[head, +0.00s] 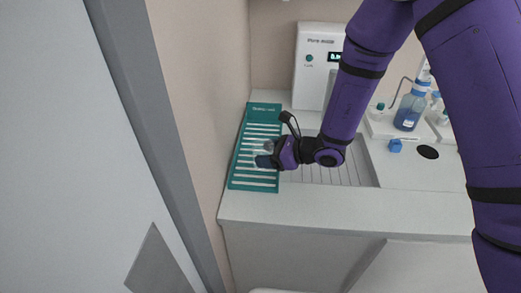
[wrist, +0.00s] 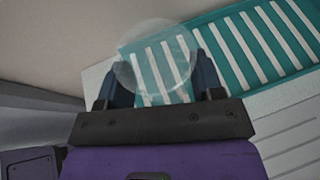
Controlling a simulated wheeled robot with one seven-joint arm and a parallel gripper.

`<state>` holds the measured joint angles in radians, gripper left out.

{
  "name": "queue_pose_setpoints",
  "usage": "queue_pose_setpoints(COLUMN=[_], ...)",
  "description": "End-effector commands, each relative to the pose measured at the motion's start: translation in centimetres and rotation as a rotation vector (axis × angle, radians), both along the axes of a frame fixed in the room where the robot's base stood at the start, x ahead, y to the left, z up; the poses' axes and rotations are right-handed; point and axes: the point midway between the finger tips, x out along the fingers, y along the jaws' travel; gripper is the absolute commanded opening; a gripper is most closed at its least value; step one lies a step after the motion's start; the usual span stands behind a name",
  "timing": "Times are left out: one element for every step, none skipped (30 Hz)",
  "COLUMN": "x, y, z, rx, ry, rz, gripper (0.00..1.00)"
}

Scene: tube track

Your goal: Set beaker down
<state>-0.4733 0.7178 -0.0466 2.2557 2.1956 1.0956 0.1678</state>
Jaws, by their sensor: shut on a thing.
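A clear glass beaker (wrist: 152,58) is between the two dark fingers of my gripper (wrist: 158,85) in the wrist view. My gripper is shut on it. In the head view the beaker (head: 264,150) is a faint clear shape at the end of my gripper (head: 266,160), over the teal rack mat (head: 236,182) with white slats. The mat also shows behind the beaker in the wrist view (wrist: 236,62). I cannot tell whether the beaker's base touches the mat.
A white dispenser with a small display (head: 311,75) stands behind the mat. A grooved draining area (head: 345,174) lies to the right. A bottle of blue liquid (head: 408,112), a small blue block (head: 395,146) and a black disc (head: 428,152) are farther right. A wall borders the left.

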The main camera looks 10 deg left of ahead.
Motion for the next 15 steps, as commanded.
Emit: queue_pose_setpoints(x=[1.1, 1.7, 2.4, 2.9, 3.4, 3.9, 4.3, 4.6, 4.9, 5.1, 5.2, 5.3, 5.4, 5.6, 5.9], y=[0.5, 0.7, 1.1, 1.3, 1.5, 1.7, 1.8, 1.9, 2.0, 2.0, 2.1, 2.1, 2.2, 2.2, 2.4], z=[-0.2, -0.2, -0.3, -0.3, -0.4, -0.4, -0.5, -0.5, -0.5, -0.5, -0.5, -0.5, -0.6, -0.6, -0.6], rx=[-0.001, 0.000, 0.000, 0.001, 0.001, 0.000, 0.000, 0.000, 0.000, 0.000, 0.000, 0.000, 0.000, 0.000, 0.000], ry=[-0.003, -0.002, -0.003, -0.002, -0.002, -0.001, -0.001, -0.001, -0.001, -0.001, -0.001, 0.000, 0.000, 0.000, 0.000], rz=[0.000, 0.000, 0.001, 0.002, 0.002, 0.002, 0.000, 0.000, -0.001, -0.001, -0.001, -0.001, 0.000, 0.000, 0.000], gripper=[0.34, 0.34, 0.34, 0.34, 0.34, 0.34, 0.34, 0.34, 0.34, 0.34, 0.34, 0.34, 0.34, 0.34, 0.34])
